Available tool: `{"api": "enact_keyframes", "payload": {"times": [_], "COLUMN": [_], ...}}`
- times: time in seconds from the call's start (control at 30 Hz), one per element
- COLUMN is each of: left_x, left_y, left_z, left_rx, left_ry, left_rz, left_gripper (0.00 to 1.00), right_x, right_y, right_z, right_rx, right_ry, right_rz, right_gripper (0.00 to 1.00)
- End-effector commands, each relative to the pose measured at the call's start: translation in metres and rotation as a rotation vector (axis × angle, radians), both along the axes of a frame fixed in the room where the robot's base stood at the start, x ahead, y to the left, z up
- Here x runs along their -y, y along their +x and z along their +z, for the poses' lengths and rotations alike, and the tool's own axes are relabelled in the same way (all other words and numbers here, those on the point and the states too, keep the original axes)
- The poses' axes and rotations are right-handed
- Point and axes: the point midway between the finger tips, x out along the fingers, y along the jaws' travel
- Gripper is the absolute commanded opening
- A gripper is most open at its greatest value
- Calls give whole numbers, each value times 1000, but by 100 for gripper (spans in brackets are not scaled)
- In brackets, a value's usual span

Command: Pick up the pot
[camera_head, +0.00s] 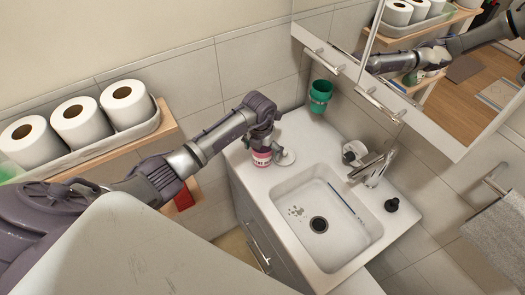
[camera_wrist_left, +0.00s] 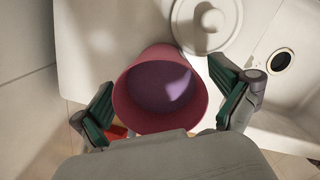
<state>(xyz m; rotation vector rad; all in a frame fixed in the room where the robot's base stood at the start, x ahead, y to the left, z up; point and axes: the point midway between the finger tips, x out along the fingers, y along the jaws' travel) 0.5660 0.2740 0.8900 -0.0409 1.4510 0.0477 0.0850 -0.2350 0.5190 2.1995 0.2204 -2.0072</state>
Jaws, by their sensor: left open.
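The pot is a pink, round, open vessel (camera_wrist_left: 160,90) in the left wrist view, and I look down into its empty-looking inside. In the head view the pink pot (camera_head: 261,159) stands at the left part of the white washbasin counter, with a pale label band on its side. My left gripper (camera_head: 262,146) is right over it, hiding its top. In the left wrist view the green-padded fingers of the gripper (camera_wrist_left: 165,103) are spread wide, one on each side of the pot, with visible gaps. My right gripper is not in view.
A round white lid (camera_head: 284,157) lies close beside the pot. A green cup (camera_head: 320,95) is at the wall, and a faucet (camera_head: 373,168) and black bottle (camera_head: 392,205) stand right of the sink (camera_head: 300,190). A shelf at left holds toilet rolls (camera_head: 80,121).

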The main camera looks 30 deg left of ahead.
Motion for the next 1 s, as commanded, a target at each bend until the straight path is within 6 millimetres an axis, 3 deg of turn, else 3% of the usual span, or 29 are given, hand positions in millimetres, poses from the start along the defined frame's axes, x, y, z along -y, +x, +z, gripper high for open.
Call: {"api": "enact_keyframes", "payload": {"times": [0.27,0.67,1.0], "left_x": [0,0,0], "left_y": [0,0,1], "left_z": [-4,-3,1], "left_rx": [1,1,3], "left_ry": [-1,0,0], "left_rz": [-1,0,0], "left_gripper": [98,31,30], "right_x": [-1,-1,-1], "right_y": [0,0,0], "right_z": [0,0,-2], "right_rx": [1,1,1], "right_ry": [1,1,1], "right_rz": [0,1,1], "right_gripper": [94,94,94]}}
